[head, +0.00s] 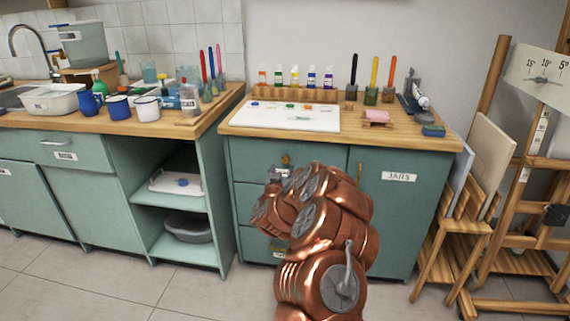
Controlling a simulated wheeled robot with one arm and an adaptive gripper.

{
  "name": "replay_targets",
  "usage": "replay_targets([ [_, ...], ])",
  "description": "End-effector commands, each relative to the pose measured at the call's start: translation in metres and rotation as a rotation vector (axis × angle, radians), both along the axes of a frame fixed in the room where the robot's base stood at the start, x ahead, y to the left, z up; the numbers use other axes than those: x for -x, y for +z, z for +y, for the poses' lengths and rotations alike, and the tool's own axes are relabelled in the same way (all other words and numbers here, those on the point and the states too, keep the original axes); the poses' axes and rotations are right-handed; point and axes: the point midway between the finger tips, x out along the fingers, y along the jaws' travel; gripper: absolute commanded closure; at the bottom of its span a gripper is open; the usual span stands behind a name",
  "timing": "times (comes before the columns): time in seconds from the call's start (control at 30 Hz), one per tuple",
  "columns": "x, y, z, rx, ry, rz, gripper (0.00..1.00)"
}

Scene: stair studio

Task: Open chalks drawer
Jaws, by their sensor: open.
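A green cabinet (242,160) with a wooden top stands in the middle of the head view. Its left side has a stack of drawers; the top drawer (247,159) looks closed, with a brass knob (286,159) and a small label under it, too small to read. The middle drawer (246,198) and bottom drawer (250,243) also look closed. My copper arm covers much of their right part, including the middle drawer's label. Which drawer is for chalks cannot be read.
A door (398,215) labelled JARS is right of the drawers. A white tray (290,117), paint bottles and brush jars stand on the top. A sink counter (145,128) with open shelves is left. Wooden easels (480,200) stand right. The tiled floor in front is clear.

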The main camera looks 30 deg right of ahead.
Motion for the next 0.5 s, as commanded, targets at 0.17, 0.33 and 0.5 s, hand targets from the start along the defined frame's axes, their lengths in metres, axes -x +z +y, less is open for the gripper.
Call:
replay_targets([
  [0.17, -0.012, 0.0, -0.009, 0.0, 0.001, 0.0, 0.44],
  [0.33, -0.024, -0.002, -0.019, 0.001, 0.002, 0.002, 0.44],
  [0.5, -0.035, -0.001, -0.029, -0.001, 0.002, 0.001, 0.44],
])
